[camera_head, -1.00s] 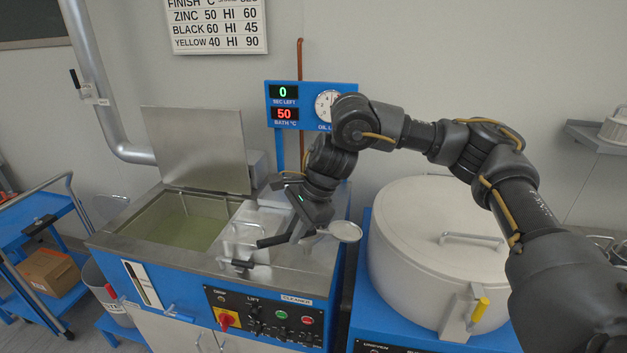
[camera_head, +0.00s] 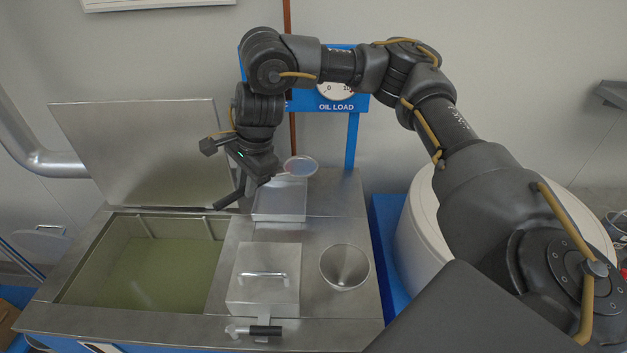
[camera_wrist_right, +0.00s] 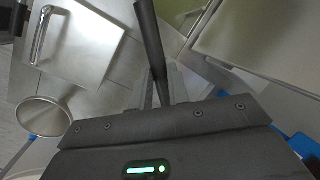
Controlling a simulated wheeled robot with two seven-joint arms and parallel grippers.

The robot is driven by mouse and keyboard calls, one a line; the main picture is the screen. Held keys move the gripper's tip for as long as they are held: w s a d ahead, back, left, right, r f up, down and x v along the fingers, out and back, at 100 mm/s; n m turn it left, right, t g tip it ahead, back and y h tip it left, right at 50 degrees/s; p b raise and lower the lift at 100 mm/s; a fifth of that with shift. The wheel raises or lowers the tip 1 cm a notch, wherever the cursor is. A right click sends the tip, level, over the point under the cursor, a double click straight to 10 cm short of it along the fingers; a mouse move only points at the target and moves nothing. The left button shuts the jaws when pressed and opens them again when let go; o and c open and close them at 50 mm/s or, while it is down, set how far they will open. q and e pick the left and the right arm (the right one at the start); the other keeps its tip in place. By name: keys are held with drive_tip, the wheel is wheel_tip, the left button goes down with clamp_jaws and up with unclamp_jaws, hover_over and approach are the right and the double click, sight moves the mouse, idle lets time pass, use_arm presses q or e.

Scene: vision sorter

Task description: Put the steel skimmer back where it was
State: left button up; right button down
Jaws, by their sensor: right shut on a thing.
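The steel skimmer is in my right gripper (camera_head: 247,182). Its round steel head (camera_head: 300,166) shows to the right of the gripper, and its black handle (camera_head: 228,198) sticks out to the lower left. In the right wrist view the black handle (camera_wrist_right: 150,38) runs up from between the jaws of my right gripper (camera_wrist_right: 166,88), which are shut on it. The skimmer is held in the air above the back of the steel bath top. A round steel cup (camera_head: 344,267) stands to the lower right; it also shows in the wrist view (camera_wrist_right: 42,117). My left gripper is not in view.
An open bath of greenish liquid (camera_head: 150,268) lies at left, its raised lid (camera_head: 140,150) behind it. A steel box with a handle (camera_head: 262,280) stands beside the bath. A black-gripped lever (camera_head: 264,331) is at the front. A large white drum (camera_head: 412,245) is at right.

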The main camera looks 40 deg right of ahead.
sight(279, 175)
drive_tip(key=d+f, duration=0.1)
drive_tip(key=d, duration=0.1)
drive_tip(key=d+f+p, duration=0.1)
drive_tip(key=d, duration=0.1)
drive_tip(key=d+f+p, duration=0.1)
drive_tip(key=d, duration=0.1)
drive_tip(key=shift+w+d, duration=0.35)
drive_tip(key=shift+d, duration=0.05)
drive_tip(key=shift+w+d+f, duration=0.25)
drive_tip(key=shift+d+f, duration=0.1)
drive_tip(key=shift+d, duration=0.2)
drive_tip(key=shift+w+d+f, duration=0.2)
drive_tip(key=shift+d+f, duration=0.15)
drive_tip(key=shift+d, duration=0.2)
drive_tip(key=d+f, duration=0.1)
drive_tip(key=f, duration=0.1)
drive_tip(key=d+f, duration=0.2)
drive_tip(key=shift+s, duration=0.2)
drive_tip(key=shift+w+d+f, duration=0.15)
drive_tip(key=shift+d+f, duration=0.2)
drive_tip(key=shift+f, duration=0.15)
drive_tip(key=shift+d+f, duration=0.15)
drive_tip(key=shift+f, duration=0.05)
drive_tip(key=shift+d+f+p, duration=0.1)
drive_tip(key=shift+f+p, duration=0.3)
drive_tip(key=shift+f, duration=1.2)
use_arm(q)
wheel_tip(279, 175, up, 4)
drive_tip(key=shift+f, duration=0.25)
